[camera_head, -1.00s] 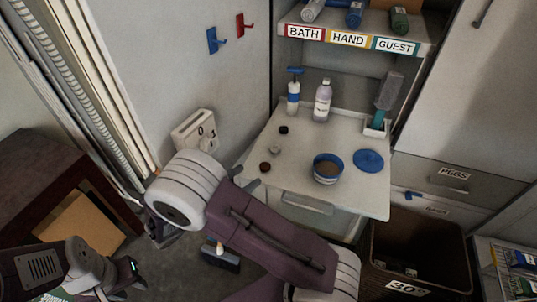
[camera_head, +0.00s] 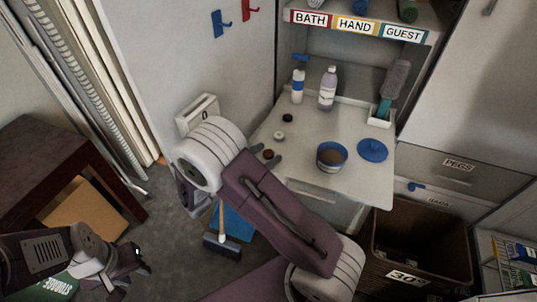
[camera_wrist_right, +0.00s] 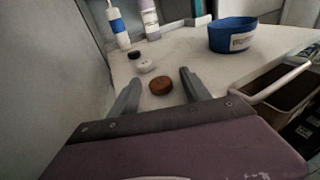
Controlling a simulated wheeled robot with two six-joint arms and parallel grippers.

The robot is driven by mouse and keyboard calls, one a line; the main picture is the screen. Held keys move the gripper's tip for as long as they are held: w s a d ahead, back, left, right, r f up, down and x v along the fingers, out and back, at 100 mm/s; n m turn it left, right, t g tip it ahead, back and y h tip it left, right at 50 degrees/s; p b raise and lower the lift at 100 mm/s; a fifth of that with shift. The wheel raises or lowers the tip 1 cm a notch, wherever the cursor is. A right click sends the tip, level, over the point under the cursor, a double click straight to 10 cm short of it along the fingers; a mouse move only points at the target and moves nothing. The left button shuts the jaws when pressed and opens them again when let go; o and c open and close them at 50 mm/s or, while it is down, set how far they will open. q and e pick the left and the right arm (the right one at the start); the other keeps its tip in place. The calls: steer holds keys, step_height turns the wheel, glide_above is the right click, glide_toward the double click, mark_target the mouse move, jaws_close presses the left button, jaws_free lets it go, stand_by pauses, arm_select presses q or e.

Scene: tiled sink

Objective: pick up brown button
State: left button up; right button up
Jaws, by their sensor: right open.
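The brown button (camera_head: 268,154) lies on the white counter near its left front edge. In the right wrist view the brown button (camera_wrist_right: 161,87) is a flat reddish-brown disc, between the fingers and near their tips. My right gripper (camera_wrist_right: 161,78) is open and empty, low over the counter, with a finger on either side of the button. In the head view my right arm hides most of the right gripper (camera_head: 266,158). My left gripper (camera_head: 136,262) is at the lower left, far from the counter; its jaw opening is unclear.
A white button (camera_head: 279,135) and a black button (camera_head: 288,117) lie behind the brown one. A blue bowl (camera_head: 332,157) and blue lid (camera_head: 373,150) stand to the right. Two bottles (camera_head: 327,90) (camera_head: 298,83) stand at the back. A wall (camera_wrist_right: 50,70) rises close on the left.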

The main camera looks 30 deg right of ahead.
jaws_close()
